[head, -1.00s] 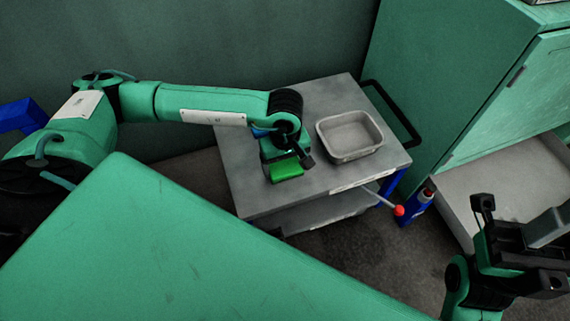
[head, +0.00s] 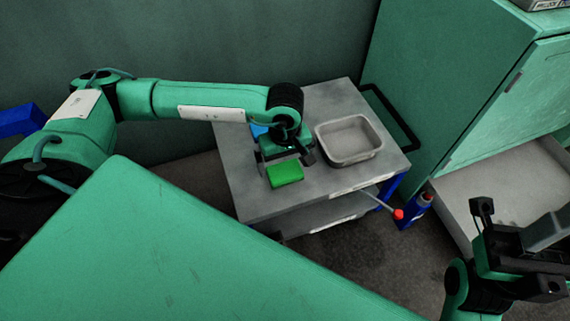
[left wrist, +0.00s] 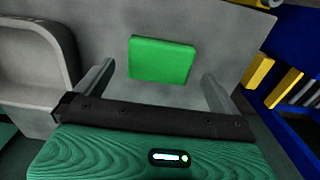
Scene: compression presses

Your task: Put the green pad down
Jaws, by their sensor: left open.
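The green pad (head: 285,173) lies flat on the grey top of the cart (head: 245,190), left of the grey bin. My left gripper (head: 288,158) is just behind the pad in the head view. In the left wrist view the pad (left wrist: 162,60) lies ahead of the gap between the spread grey fingers (left wrist: 157,88), clear of both. My left gripper is open and empty. My right gripper (head: 515,235) is at the lower right, away from the cart; its finger state is unclear.
The empty grey bin (head: 348,138) stands on the cart close to the right of my left gripper. A blue item (head: 259,130) partly shows behind that gripper. A lever with a red knob (head: 398,214) sticks out at the cart's front. A green cabinet (head: 450,80) stands at right.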

